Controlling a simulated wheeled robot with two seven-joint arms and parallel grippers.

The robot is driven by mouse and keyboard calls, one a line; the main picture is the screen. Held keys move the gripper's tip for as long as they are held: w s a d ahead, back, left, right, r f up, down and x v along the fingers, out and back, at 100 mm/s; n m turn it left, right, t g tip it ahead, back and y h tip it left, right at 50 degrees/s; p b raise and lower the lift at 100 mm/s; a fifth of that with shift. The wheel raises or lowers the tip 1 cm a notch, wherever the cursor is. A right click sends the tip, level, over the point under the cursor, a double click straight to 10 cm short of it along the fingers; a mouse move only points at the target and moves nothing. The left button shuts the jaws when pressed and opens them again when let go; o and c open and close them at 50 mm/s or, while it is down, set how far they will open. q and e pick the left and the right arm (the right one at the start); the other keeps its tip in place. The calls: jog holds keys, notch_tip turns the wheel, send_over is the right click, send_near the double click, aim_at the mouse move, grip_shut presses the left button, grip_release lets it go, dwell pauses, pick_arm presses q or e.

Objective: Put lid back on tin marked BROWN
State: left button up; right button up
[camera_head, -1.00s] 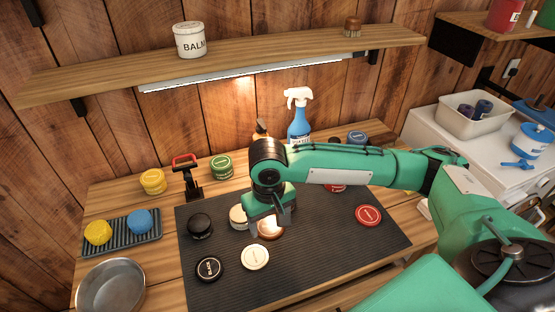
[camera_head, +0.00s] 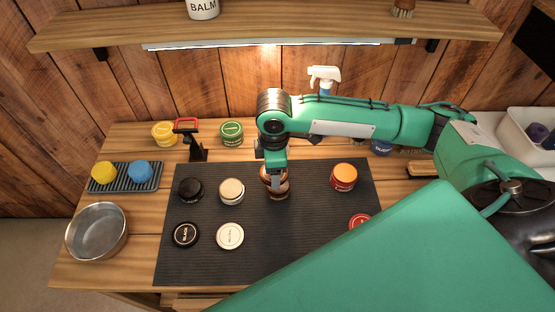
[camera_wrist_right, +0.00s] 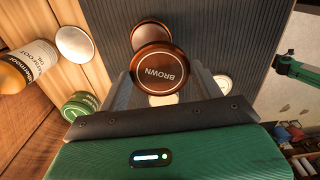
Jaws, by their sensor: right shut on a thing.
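My right gripper (camera_head: 273,168) is shut on the brown lid, over the middle of the mat. In the right wrist view the lid (camera_wrist_right: 162,72), printed BROWN, sits between the fingers, its label facing the camera. A brown round tin (camera_wrist_right: 150,32) shows just beyond the lid. In the head view this tin (camera_head: 278,191) stands on the mat under the gripper, partly hidden by the fingers. Whether lid and tin touch cannot be told. My left gripper is not recognisable in either view.
The dark mat (camera_head: 300,255) also holds a black tin (camera_head: 190,189), a cream tin (camera_head: 231,191), an orange-red tin (camera_head: 343,177), a black lid (camera_head: 185,235), a cream lid (camera_head: 230,236) and a red lid (camera_head: 360,222). A metal bowl (camera_head: 97,232) stands left.

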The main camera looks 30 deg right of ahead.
jog(key=shift+r+n, duration=0.1)
jog(key=shift+n, duration=0.9)
jog(key=n, duration=0.1)
jog(key=n+p, duration=0.1)
jog(key=n, duration=0.1)
jog(key=shift+w+d+n, duration=0.15)
jog(key=shift+d+n, duration=0.1)
jog(key=shift+n, duration=0.15)
jog(key=n+p, duration=0.1)
jog(key=n, duration=0.2)
jog(key=shift+w+d, duration=0.1)
jog(key=n, duration=0.2)
jog(key=n+p, duration=0.1)
jog(key=n, duration=0.1)
jog(key=shift+d+f, duration=0.1)
jog(key=shift+f, duration=0.1)
jog(key=n+p, duration=0.1)
jog(key=n, duration=0.1)
jog(key=n+p, duration=0.1)
jog(key=n, duration=0.2)
jog(key=shift+w+d+f, duration=0.1)
jog(key=shift+d+f, duration=0.05)
jog(key=shift+d, duration=0.05)
jog(key=n, duration=0.3)
jog(key=n+p, duration=0.1)
jog(key=n, duration=0.1)
jog(key=shift+d+f, duration=0.15)
jog(key=shift+f, duration=0.2)
jog(key=shift+f+b, duration=3.05)
jog(key=shift+b, duration=0.55)
